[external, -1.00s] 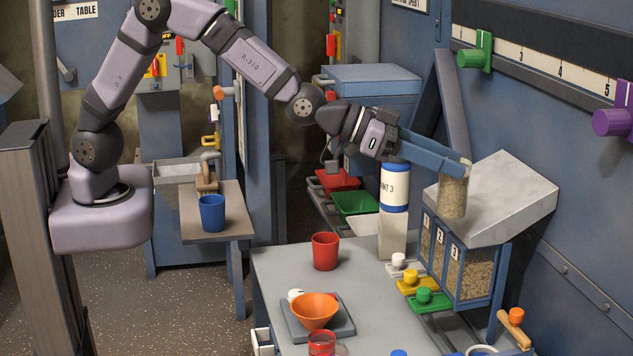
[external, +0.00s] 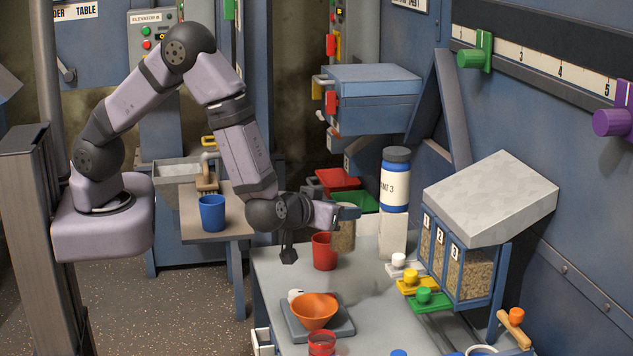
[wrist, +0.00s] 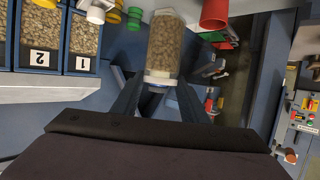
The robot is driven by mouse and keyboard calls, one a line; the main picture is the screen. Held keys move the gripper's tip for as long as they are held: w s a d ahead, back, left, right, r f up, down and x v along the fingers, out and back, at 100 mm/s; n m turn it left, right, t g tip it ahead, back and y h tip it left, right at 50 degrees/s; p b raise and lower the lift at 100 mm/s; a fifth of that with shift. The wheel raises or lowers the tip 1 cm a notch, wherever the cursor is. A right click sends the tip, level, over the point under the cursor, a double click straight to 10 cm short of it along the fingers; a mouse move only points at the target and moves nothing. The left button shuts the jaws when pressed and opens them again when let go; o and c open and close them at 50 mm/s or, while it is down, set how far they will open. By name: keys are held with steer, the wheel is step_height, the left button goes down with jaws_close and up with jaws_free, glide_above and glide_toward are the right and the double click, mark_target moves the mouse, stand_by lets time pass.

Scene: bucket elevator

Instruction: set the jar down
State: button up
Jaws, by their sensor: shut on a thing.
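The jar (external: 344,236) is clear and filled with tan grain. In the external view it is upright and partly hidden behind my gripper (external: 347,212). It is low over the back part of the grey table (external: 375,290), between the red cup (external: 325,251) and the tall white-and-blue bottle (external: 395,195). I cannot tell whether its base touches the table. In the wrist view the jar (wrist: 165,45) is between my two blue fingers (wrist: 158,98), which are shut on its pale lid end.
Grain bins (external: 468,270) with white, yellow and green knobs stand to the right. An orange bowl (external: 315,309) sits on a scale (external: 342,328) nearer the front. Green and red trays (external: 340,180) lie behind. The middle of the table is clear.

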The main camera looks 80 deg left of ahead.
mark_target(346, 240)
steer(key=s+a+f+n+g+y+b, duration=0.2)
steer(key=s+f+n, duration=0.1)
steer(key=s+f, duration=0.6)
steer(key=shift+m+t+h, duration=0.4)
steer(key=shift+m, duration=0.4)
steer(key=w+b, duration=0.2)
steer(key=w, duration=0.3)
steer(key=w+b, duration=0.1)
steer(key=w, duration=0.5)
steer(key=shift+w+a+r+b, duration=0.2)
steer(key=shift+b, duration=0.2)
steer(key=w+a+r+m+t+h+b, duration=0.1)
steer(key=w+r+m+t+h+b, duration=0.1)
steer(key=w+m+h, duration=0.3)
steer(key=w+a+r+m+t+h+b, duration=0.2)
steer(key=w+r+m+t+h+b, duration=0.1)
steer(key=w+m+h+b, duration=0.1)
steer(key=shift+w+a+r+m+h+b, duration=0.2)
steer(key=shift+w+m+h+b, duration=0.25)
steer(key=shift+w+h, duration=0.65)
step_height(346, 240, down, 10)
steer(key=p, duration=0.1)
steer(key=shift+w+p, duration=0.2)
steer(key=shift+p, duration=0.1)
